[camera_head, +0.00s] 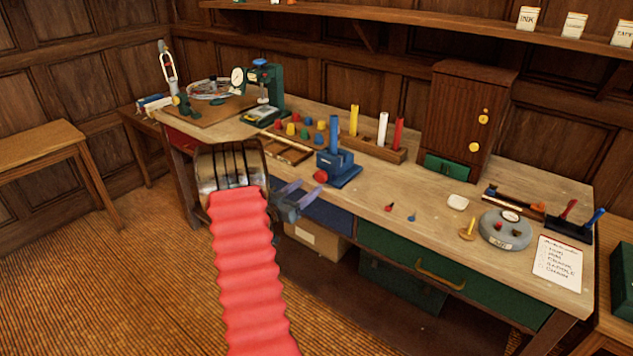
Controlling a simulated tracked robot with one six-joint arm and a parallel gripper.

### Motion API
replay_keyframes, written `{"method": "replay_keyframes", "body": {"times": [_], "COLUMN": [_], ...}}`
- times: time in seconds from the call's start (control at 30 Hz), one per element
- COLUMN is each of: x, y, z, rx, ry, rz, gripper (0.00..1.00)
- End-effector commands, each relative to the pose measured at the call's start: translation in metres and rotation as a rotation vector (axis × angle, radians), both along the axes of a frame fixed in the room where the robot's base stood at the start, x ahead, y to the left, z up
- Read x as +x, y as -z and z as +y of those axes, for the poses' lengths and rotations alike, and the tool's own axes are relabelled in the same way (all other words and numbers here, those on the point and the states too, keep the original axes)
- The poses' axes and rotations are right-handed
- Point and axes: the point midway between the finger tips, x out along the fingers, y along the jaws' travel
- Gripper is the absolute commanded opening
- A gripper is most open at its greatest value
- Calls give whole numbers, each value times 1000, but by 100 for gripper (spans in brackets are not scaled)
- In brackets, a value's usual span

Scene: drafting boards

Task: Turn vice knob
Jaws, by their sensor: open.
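The vice is a small blue block (345,170) on the workbench, a little left of the bench's middle, with a blue upright piece standing in it. Its red knob (320,176) faces the front left edge of the bench. My gripper (299,196) is just in front of the bench edge, left of and slightly below the knob. Its grey-blue fingers point right toward the vice and are apart with nothing between them. They look close to the knob but do not visibly touch it; the exact depth gap is hard to tell. My red arm sleeve hides part of the bench front.
A tray of coloured pegs (285,146) lies behind left of the vice. A wooden rack (377,148) with yellow, white and red sticks stands behind it. A green press (264,92) is farther left. The bench right of the vice is mostly clear up to a grey round device (505,232).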

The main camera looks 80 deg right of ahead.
Motion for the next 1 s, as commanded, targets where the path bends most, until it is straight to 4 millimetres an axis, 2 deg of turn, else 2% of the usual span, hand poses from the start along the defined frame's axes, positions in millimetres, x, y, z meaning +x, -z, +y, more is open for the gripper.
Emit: {"method": "replay_keyframes", "body": {"times": [0.2, 0.4, 0.8, 1.0], "x": [-15, -23, -25, -24], "y": [0, 1, 0, 0], "z": [-31, -52, -58, -58], "rx": [0, 0, 0, 0], "ry": [2, 1, 0, -1], "rz": [0, 1, 1, 1], "gripper": [55, 55, 55, 41]}}
